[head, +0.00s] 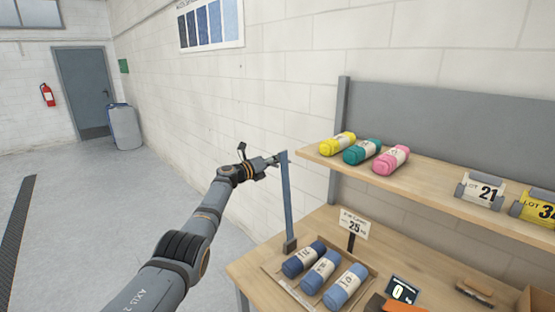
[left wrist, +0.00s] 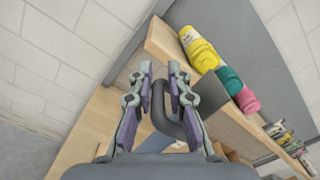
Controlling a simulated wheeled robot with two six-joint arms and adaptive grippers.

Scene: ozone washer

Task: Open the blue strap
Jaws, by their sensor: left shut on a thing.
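A slate-blue strap (head: 286,205) stands as a tall narrow strip, rising from a small dark block at the back left of the tray. My left gripper (head: 273,161) is at the strap's upper end and is shut on it. In the left wrist view, a dark curved band of the strap (left wrist: 163,118) lies between my left gripper's fingers (left wrist: 160,70). The exact contact is hard to make out. My right gripper is not in view.
Blue rolls lie in a wooden tray (head: 268,270) on the table, with a sign (head: 354,225) behind them. Above, a wooden shelf (head: 420,189) carries yellow (head: 338,143), teal (head: 361,152) and pink (head: 391,160) rolls.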

